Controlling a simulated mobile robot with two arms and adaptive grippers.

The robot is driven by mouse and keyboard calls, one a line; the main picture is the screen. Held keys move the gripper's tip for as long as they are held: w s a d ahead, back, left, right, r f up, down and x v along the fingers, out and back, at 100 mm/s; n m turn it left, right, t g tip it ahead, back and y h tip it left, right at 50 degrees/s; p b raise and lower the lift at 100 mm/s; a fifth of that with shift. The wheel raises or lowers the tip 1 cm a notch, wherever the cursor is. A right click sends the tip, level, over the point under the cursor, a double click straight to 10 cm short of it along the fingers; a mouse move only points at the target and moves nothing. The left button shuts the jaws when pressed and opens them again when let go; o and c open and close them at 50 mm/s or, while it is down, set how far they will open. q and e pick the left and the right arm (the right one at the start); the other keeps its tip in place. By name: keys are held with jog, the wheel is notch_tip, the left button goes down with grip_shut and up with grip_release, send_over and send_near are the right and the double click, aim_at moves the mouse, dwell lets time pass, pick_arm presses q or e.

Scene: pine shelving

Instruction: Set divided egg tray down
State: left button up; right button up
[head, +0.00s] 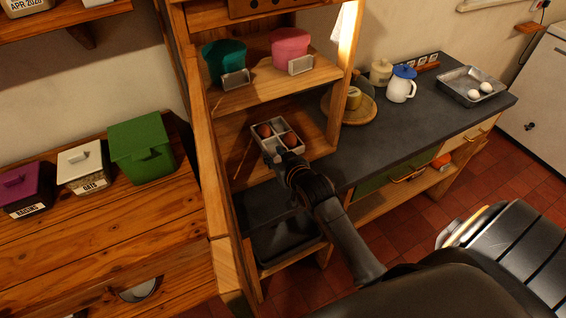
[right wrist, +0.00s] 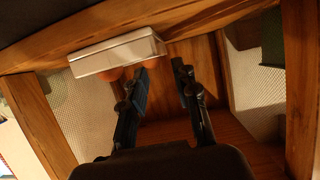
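The divided egg tray (head: 272,148) is light grey with several compartments and holds brown eggs. It sits on the wooden middle shelf (head: 233,135) of the pine unit. In the right wrist view, which looks turned over, the pale tray side (right wrist: 115,56) lies against a wooden board, with eggs showing at its edge. My right gripper (head: 272,157) is at the tray's near side. My left gripper is out of view.
Teal (head: 224,58) and pink (head: 290,48) containers stand on the shelf above. A dark tray (head: 275,232) lies below. A post (head: 340,85) bounds the shelf on the right. The dark counter (head: 430,115) holds a jug (head: 401,88) and a metal egg pan (head: 472,84).

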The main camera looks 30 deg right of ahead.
jog(key=v, duration=0.6)
jog(key=shift+b, duration=0.3)
